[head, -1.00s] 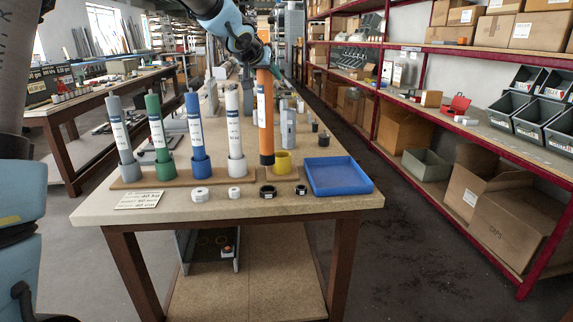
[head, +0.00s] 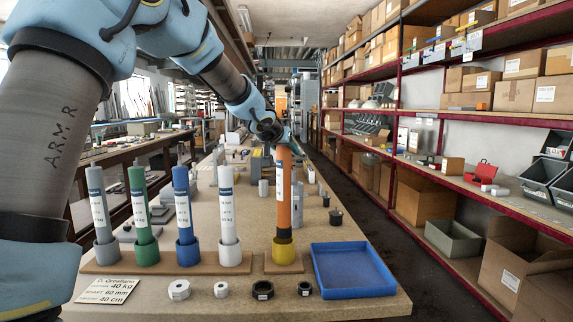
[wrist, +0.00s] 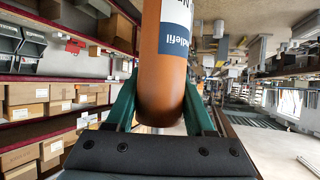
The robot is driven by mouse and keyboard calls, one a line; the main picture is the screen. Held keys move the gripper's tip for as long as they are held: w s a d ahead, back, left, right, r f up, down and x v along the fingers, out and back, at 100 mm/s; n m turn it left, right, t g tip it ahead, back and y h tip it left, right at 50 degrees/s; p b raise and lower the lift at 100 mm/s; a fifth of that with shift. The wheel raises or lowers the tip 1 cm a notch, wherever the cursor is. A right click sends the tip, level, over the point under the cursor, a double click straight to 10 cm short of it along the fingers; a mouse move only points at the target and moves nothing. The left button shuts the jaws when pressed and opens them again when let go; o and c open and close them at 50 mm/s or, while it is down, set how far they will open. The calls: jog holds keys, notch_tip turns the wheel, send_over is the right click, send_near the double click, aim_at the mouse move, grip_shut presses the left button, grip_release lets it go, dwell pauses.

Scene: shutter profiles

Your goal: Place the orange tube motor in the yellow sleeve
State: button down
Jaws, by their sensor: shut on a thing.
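The sleeve sits on a small brown base at the right of the row. My gripper (head: 282,140) is at the top of the orange tube motor and shut on it. In the wrist view, the green fingers of my gripper (wrist: 163,108) are on either side of the rounded top end of the orange tube motor (wrist: 165,75).
Grey, green, blue and white tubes stand in matching sleeves on a brown board (head: 165,264) to the left. A blue tray (head: 352,270) lies close to the right. Several small rings, including a black ring (head: 262,290), and a sign (head: 108,290) lie in front.

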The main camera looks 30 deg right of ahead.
aim_at(286, 175)
jog(key=shift+f+b, duration=1.9)
jog(key=shift+f, duration=1.85)
jog(key=shift+c, duration=1.3)
grip_release()
jog(key=shift+f, duration=0.1)
